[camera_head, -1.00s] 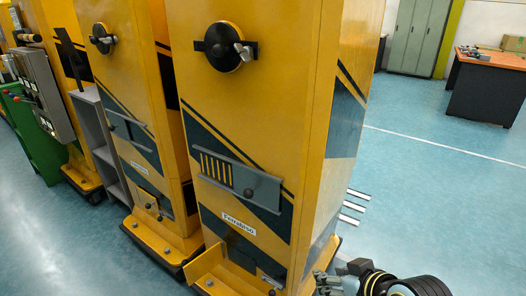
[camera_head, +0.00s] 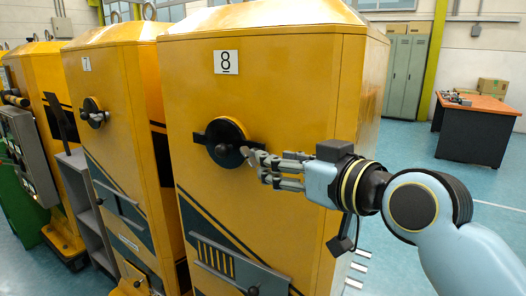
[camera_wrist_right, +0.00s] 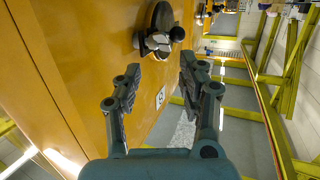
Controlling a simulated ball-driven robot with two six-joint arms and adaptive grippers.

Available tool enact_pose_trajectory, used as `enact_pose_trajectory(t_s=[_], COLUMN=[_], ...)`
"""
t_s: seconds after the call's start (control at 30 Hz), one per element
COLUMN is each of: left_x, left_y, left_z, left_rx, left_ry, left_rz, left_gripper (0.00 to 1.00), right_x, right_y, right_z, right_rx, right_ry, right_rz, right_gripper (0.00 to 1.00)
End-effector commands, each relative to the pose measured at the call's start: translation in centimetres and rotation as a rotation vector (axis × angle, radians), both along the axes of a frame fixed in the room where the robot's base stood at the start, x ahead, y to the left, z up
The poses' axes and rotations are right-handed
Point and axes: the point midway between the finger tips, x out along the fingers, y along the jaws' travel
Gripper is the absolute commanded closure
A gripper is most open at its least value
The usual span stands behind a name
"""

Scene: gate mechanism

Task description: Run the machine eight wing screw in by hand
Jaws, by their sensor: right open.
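Machine eight (camera_head: 290,80) is a tall yellow cabinet with a number 8 plate (camera_head: 227,62). A round black disc (camera_head: 222,135) with a dark crossbar sits on its front. In the head view my right fingers largely cover the wing screw. My right gripper (camera_head: 262,164) is at the right side of the disc, open. In the right wrist view its fingers (camera_wrist_right: 160,76) are spread and empty, with the wing screw just beyond their tips. My left gripper is out of view.
Machine seven (camera_head: 115,130) stands to the left with a similar disc (camera_head: 92,111). A slotted grey panel (camera_head: 235,268) is below machine eight's disc. A desk (camera_head: 475,130) and green lockers (camera_head: 405,70) are far right. Open floor lies between.

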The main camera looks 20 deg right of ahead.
Motion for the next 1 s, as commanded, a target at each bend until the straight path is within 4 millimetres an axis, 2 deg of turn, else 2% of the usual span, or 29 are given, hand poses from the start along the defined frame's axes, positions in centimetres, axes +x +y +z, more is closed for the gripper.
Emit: enact_pose_trajectory(t_s=[0.2, 0.4, 0.53, 0.8, 1.0], left_x=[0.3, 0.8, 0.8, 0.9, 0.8], left_y=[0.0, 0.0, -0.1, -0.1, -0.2], left_z=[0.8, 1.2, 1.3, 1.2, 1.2], left_rx=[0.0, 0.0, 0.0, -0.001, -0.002], left_ry=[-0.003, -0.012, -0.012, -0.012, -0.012], left_rz=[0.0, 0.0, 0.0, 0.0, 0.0], left_gripper=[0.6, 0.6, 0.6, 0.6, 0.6], right_x=[4.2, 6.6, 7.3, 7.4, 7.4], right_y=[1.1, 1.8, 2.0, 2.0, 2.0], right_z=[-0.5, -1.0, -1.1, -1.2, -1.2], right_rx=[0.002, 0.0, 0.0, 0.0, -0.001], right_ry=[0.0, 0.0, 0.0, 0.001, 0.001], right_rz=[-0.001, -0.001, -0.001, -0.001, -0.001], right_gripper=[0.59, 0.59, 0.59, 0.59, 0.84])
